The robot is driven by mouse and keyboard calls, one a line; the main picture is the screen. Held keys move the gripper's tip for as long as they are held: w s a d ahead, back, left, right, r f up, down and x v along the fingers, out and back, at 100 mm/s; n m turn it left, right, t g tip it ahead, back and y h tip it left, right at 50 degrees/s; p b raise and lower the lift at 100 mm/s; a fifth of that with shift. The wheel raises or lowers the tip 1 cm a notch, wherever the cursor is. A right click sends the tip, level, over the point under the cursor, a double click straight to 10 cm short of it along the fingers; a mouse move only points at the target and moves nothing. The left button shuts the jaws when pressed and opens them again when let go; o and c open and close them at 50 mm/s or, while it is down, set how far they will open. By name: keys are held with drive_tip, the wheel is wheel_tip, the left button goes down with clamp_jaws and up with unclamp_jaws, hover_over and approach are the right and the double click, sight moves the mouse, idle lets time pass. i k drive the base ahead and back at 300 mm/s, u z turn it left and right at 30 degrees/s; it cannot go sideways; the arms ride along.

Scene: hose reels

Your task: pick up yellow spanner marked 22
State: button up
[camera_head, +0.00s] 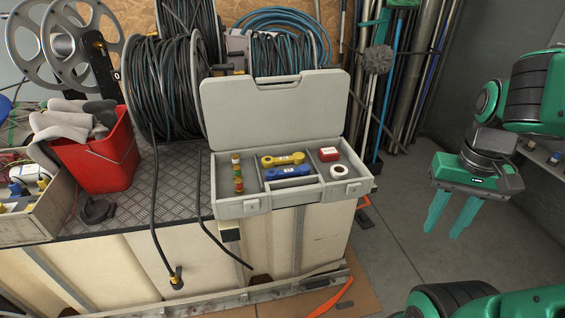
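A yellow spanner (283,159) with a small pale label lies in the open grey toolbox (227,209), in the middle compartment; the number on the label is too small to read. A blue spanner (288,172) with a pale label lies just in front of it in the same box. My gripper (447,225) hangs to the right of the toolbox, over the floor, well apart from it. Its two green fingers point down and are spread, with nothing between them.
The toolbox also holds a banded cylinder (238,174), a red box (329,154) and a white ring (339,169). Its raised lid (272,113) stands behind. Left are cable reels (160,88) and a red bucket (97,160). A black hose (156,210) hangs over the crate front.

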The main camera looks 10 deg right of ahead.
sight(267, 161)
drive_tip(key=z, duration=0.1)
drive_tip(key=i, duration=1)
drive_tip(key=u, duration=0.1)
